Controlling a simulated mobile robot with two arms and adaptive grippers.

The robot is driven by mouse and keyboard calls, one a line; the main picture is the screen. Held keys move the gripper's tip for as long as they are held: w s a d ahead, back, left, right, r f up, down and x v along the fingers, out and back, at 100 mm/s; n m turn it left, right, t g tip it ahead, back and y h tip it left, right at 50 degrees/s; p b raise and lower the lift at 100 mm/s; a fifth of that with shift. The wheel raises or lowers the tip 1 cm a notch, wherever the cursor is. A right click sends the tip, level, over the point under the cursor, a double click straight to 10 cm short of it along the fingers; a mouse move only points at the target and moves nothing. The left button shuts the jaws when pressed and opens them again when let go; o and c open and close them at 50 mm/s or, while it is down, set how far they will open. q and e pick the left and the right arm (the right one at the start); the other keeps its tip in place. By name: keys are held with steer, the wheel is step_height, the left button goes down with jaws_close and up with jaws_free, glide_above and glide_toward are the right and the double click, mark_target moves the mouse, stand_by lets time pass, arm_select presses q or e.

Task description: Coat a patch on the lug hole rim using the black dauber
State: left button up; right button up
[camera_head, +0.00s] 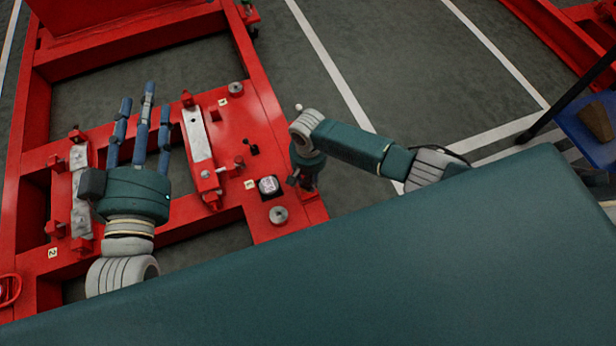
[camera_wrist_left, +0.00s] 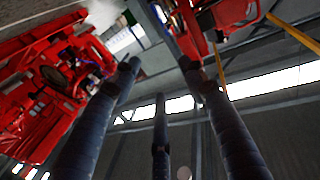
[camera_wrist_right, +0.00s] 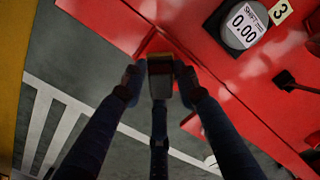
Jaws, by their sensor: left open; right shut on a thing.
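My right gripper (camera_head: 303,180) points down at the right edge of the red frame (camera_head: 262,105), beside the round gauge. In the right wrist view its fingers (camera_wrist_right: 160,80) are shut on a small dark block with a tan edge, which I take for the black dauber (camera_wrist_right: 160,84). A red part of the frame (camera_wrist_right: 155,44) lies just beyond the dauber's tip; I cannot tell if they touch. The lug hole rim cannot be made out. My left gripper (camera_head: 140,125) is open and empty above the left part of the frame; its spread fingers also show in the left wrist view (camera_wrist_left: 160,95).
A gauge reading 0.00 (camera_wrist_right: 243,26) sits beside label 3 (camera_wrist_right: 280,12). A small black item (camera_wrist_right: 286,80) stands on the frame. Pale metal plates (camera_head: 197,135) and red posts rise from it. A blue tray (camera_head: 590,145) is at far right. The floor right of the frame is clear.

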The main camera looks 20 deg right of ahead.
steer(key=shift+s+p, duration=0.4)
arm_select(q)
steer(key=f+g, duration=0.1)
steer(key=f, duration=0.2)
steer(key=a+f+g+y, duration=0.1)
steer(key=f, duration=0.1)
steer(key=shift+s+f+g, duration=0.2)
steer(key=shift+s+g, duration=0.1)
steer(key=shift+s, duration=0.05)
arm_select(e)
steer(key=shift+w, duration=0.6)
arm_select(q)
steer(key=shift+d+r, duration=0.1)
steer(key=shift+r, duration=0.05)
stand_by(0.4)
arm_select(e)
steer(key=shift+w, duration=0.2)
